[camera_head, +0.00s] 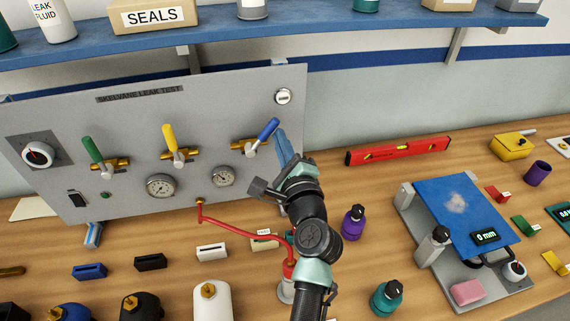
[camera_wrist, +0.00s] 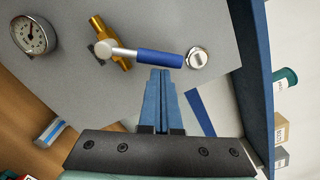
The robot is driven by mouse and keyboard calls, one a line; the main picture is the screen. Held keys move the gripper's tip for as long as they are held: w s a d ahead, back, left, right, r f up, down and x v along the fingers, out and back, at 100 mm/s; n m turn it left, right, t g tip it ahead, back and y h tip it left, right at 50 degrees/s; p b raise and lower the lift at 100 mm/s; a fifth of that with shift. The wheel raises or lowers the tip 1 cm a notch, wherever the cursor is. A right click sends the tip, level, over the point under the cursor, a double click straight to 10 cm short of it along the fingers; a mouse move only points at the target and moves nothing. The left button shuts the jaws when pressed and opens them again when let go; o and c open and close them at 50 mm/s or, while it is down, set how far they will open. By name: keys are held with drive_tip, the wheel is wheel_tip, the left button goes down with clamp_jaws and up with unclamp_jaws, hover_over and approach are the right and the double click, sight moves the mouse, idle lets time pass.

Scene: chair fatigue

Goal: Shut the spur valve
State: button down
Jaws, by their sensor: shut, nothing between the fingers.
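The grey test panel (camera_head: 120,115) carries three brass valves, and I cannot read which is the spur valve. Their levers are a green lever (camera_head: 92,150) tilted up-left, a yellow lever (camera_head: 169,137) nearly upright and a blue lever (camera_head: 268,129) tilted up-right. In the wrist view the blue lever (camera_wrist: 160,58) lies crosswise just beyond the fingertips, with its brass valve body (camera_wrist: 110,42) at its left. My gripper (camera_wrist: 160,72) is shut and empty, pointing at the blue grip; whether it touches cannot be told. In the head view my gripper (camera_head: 282,145) is right of the blue lever.
A blue shelf (camera_head: 300,30) overhangs the panel. Two gauges (camera_head: 160,187) sit below the valves. A red hose (camera_head: 245,231) runs from the panel to a canister beside my arm. A red level (camera_head: 398,150) and a purple bottle (camera_head: 353,222) stand to the right.

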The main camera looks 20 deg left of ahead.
sight(261, 134)
drive_tip(key=n, duration=0.1)
drive_tip(key=a+r+n, duration=0.1)
drive_tip(key=s+n, duration=0.1)
drive_tip(key=shift+a+r+n, duration=0.25)
drive_tip(key=shift+r+n, duration=0.1)
drive_tip(key=shift+n, duration=0.05)
drive_tip(key=shift+s+a+r+n, duration=0.3)
drive_tip(key=shift+a+n, duration=0.1)
drive_tip(key=shift+n, duration=0.45)
drive_tip(key=shift+s+a+r+n, duration=0.15)
drive_tip(key=shift+s+a+n, duration=0.15)
drive_tip(key=shift+n, duration=0.55)
drive_tip(key=shift+a, duration=0.1)
